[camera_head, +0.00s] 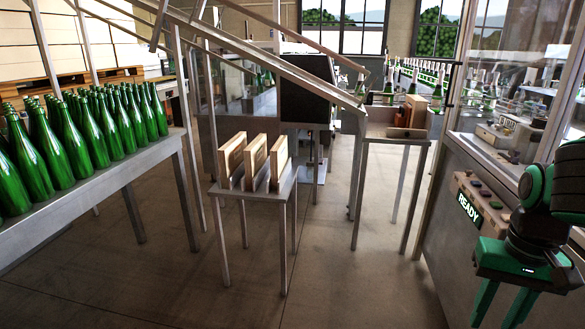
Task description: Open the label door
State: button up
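My gripper (497,316) hangs at the lower right in the head view, green and black, pointing down. Its two green fingers are apart, with nothing seen between them; their tips are near the bottom edge. It is in front of a steel machine cabinet (450,245) with glazed panels above. A clear framed panel (508,60) stands at the upper right of this machine. I cannot tell which panel is the label door, and I see no clear label or handle. A control box (480,197) with buttons and a lit "READY" display sits left of my gripper.
Several green bottles (75,145) stand on a steel table at left. A small steel stand (253,190) holds three upright wooden boards (256,158). Another small table (395,132) holds a wooden box and a brown object. The floor (365,270) between is clear.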

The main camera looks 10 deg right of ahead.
aim_at(578, 46)
jog(key=z, duration=0.15)
jog(key=i, duration=2.3)
jog(key=z, duration=0.55)
jog(key=i, duration=0.95)
jog(key=z, duration=0.15)
